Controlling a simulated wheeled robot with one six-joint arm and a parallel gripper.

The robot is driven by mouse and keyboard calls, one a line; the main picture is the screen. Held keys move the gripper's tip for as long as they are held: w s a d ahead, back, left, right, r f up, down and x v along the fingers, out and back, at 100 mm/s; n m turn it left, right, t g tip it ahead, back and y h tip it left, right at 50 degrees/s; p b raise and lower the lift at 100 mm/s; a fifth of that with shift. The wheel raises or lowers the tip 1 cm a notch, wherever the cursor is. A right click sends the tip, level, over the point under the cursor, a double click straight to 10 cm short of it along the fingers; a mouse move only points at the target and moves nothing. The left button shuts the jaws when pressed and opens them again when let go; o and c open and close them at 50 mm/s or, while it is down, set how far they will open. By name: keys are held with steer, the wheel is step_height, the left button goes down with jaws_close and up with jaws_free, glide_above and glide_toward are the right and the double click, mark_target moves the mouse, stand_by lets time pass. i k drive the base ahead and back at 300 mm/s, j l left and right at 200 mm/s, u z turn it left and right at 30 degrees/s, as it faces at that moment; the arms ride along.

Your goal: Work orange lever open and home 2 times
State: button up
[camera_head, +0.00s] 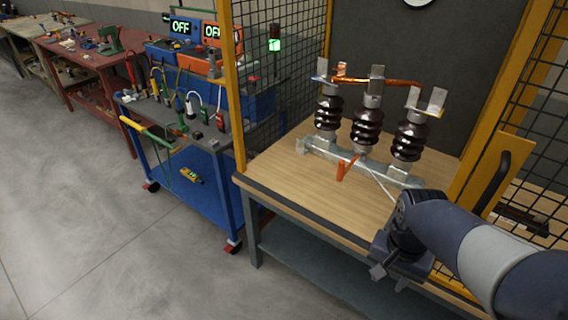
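The isolator has three dark brown ribbed insulators (366,127) on a grey metal base (322,146), standing on a wooden bench top. A copper bar (400,82) runs across the metal clips at their tops. Whether it is fully seated in the end clips is too small to tell. The orange lever (344,169) sticks out at the front of the base, angled up to the right. My gripper (390,278) is at the bench's front edge, to the right of and nearer than the lever, and apart from it. Its two fingers look spread, with nothing seen between them.
Yellow posts (233,85) and black mesh panels flank the bench (290,185). A black handle (494,184) is on the right frame. A blue tool cart (190,175) stands left. The bench top left of the lever is clear.

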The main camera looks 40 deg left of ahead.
mark_target(364, 133)
steer(key=j+u, duration=0.15)
steer(key=u, duration=0.3)
steer(key=i+j+u, duration=0.1)
steer(key=u, duration=0.4)
steer(key=i+u, duration=0.1)
steer(key=u, duration=0.35)
steer(key=i+j+u, duration=0.1)
steer(key=u, duration=0.35)
steer(key=i+j+u, duration=0.15)
steer(key=u, duration=0.3)
steer(key=i+u, duration=0.45)
steer(key=i+z, duration=0.3)
steer(key=j+z, duration=0.1)
steer(key=z, duration=0.15)
steer(key=i+z, duration=0.1)
steer(key=z, duration=0.35)
steer(key=i+z, duration=0.1)
steer(key=z, duration=0.85)
steer(key=i+j+z, duration=0.15)
steer(key=z, duration=0.3)
steer(key=i+z, duration=0.15)
steer(key=z, duration=0.3)
steer(key=i+j+z, duration=0.1)
steer(key=z, duration=0.3)
steer(key=i+j+z, duration=0.1)
steer(key=z, duration=0.35)
steer(key=i, duration=0.1)
